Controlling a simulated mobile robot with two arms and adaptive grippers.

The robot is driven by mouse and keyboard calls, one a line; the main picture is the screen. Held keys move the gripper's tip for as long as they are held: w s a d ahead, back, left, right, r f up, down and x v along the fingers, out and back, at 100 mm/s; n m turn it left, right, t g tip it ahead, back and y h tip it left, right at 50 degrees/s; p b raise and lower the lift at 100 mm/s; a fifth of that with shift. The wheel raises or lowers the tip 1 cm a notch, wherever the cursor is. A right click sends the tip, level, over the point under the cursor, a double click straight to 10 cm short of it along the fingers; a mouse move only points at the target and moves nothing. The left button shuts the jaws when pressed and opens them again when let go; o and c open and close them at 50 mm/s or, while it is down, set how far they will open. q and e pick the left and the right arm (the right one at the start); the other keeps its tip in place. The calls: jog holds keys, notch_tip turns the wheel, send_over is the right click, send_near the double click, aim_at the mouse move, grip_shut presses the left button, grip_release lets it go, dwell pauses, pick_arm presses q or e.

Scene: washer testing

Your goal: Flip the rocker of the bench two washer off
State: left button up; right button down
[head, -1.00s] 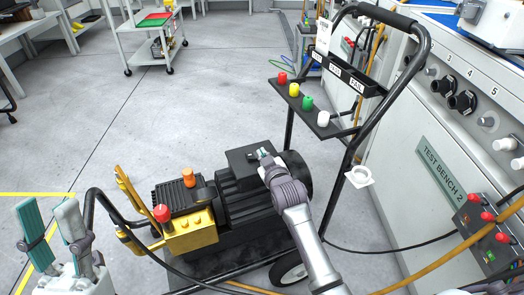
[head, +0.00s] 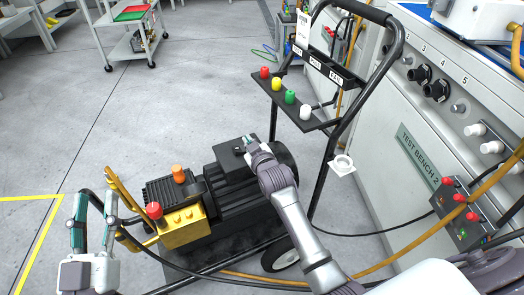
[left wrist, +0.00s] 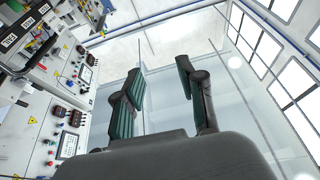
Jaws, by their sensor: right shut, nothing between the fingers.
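The washer is a wheeled cart with a black motor (head: 228,190), a yellow pump block (head: 183,226) and a black handle frame (head: 385,60). It stands beside the panel labelled TEST BENCH 2 (head: 425,160). A black box (head: 232,153) sits on top of the motor. My right gripper (head: 251,146) is shut and empty at the right side of this box; my wrist partly hides it, and contact cannot be told. The rocker and its position cannot be made out. My left gripper (head: 92,222) is open and empty, left of the pump; its parted teal fingers fill the left wrist view (left wrist: 162,92).
A shelf with coloured knobs (head: 289,97) hangs on the handle frame. A red-button box (head: 460,213) and a yellow hose (head: 395,262) are at the right. A black cable crosses the floor. A white cart (head: 122,38) stands far back. The floor at left is clear.

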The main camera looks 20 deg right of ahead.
jog(key=shift+r+p, duration=0.45)
jog(key=shift+r, duration=0.2)
jog(key=p+v, duration=0.1)
jog(key=v, duration=0.2)
jog(key=shift+s, duration=0.2)
pick_arm(q)
jog(key=s+a+f+g+y+p, duration=0.1)
jog(key=s+a+f+g+y, duration=0.1)
jog(key=f+g, duration=0.4)
jog(key=s+a+f+g+y+p, duration=0.1)
jog(key=s+f+g, duration=0.3)
jog(key=f, duration=0.8)
jog(key=shift+a+n+g+y, duration=0.3)
jog(key=shift+a+g+y, duration=0.4)
jog(key=shift+g, duration=0.7)
pick_arm(e)
jog(key=v, duration=0.6)
jog(key=shift+s+d, duration=0.25)
jog(key=shift+d, duration=0.05)
pick_arm(q)
jog(key=shift+s, duration=0.1)
